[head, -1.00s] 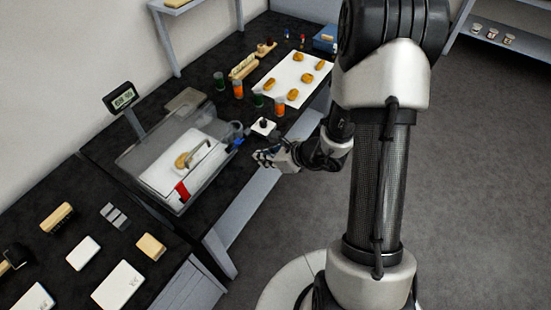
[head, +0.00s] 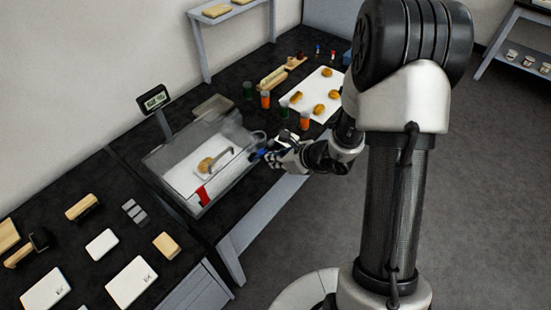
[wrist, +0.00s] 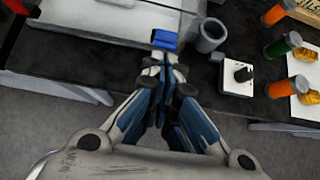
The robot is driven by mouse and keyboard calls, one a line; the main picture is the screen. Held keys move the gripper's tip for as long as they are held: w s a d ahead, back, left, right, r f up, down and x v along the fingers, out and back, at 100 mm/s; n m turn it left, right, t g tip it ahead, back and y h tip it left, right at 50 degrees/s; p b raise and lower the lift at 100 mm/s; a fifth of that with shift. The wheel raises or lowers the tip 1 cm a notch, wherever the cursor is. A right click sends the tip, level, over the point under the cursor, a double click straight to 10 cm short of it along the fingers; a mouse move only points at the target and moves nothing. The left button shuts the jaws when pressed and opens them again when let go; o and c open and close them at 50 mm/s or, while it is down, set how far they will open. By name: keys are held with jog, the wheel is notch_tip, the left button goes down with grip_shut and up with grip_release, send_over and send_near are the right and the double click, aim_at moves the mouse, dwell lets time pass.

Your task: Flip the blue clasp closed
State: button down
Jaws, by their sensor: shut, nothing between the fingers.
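The blue clasp (head: 257,155) sits at the right end of the front of a clear-walled case (head: 183,193). It also shows in the wrist view (wrist: 165,40), just beyond my fingertips. My gripper (head: 271,158) is shut and empty, with its fingertips (wrist: 163,63) very close to the clasp; I cannot tell whether they touch it. A red clasp (head: 203,196) hangs at the left part of the case's front. Whether the blue clasp is up or down is too small to tell. Inside the case a tan piece (head: 206,164) lies on a white pad.
A grey cylinder (wrist: 209,36) and a white block with a black knob (wrist: 238,76) stand right of the clasp. Green- and orange-banded jars (head: 265,100) and a white sheet with tan pieces (head: 325,82) lie beyond. A display (head: 153,99) stands behind the case.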

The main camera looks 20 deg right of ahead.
aim_at(261, 151)
jog(key=shift+w+a+r+g+h+p, duration=0.25)
jog(key=shift+r+g+p, duration=0.2)
jog(key=shift+p, duration=0.6)
jog(key=w+r+g+h+p, duration=0.1)
jog(key=p, duration=0.3)
jog(key=a+r+g+h+p, duration=0.1)
jog(key=p, duration=0.4)
jog(key=shift+w+a+r+g, duration=0.15)
jog(key=shift+w+r+g, duration=0.1)
jog(key=shift+w, duration=0.15)
jog(key=shift+w+a+p, duration=0.2)
jog(key=shift+w+p, duration=0.15)
jog(key=shift+p, duration=0.45)
jog(key=shift+f, duration=0.15)
jog(key=shift+r+p, duration=0.55)
jog(key=shift+r, duration=0.35)
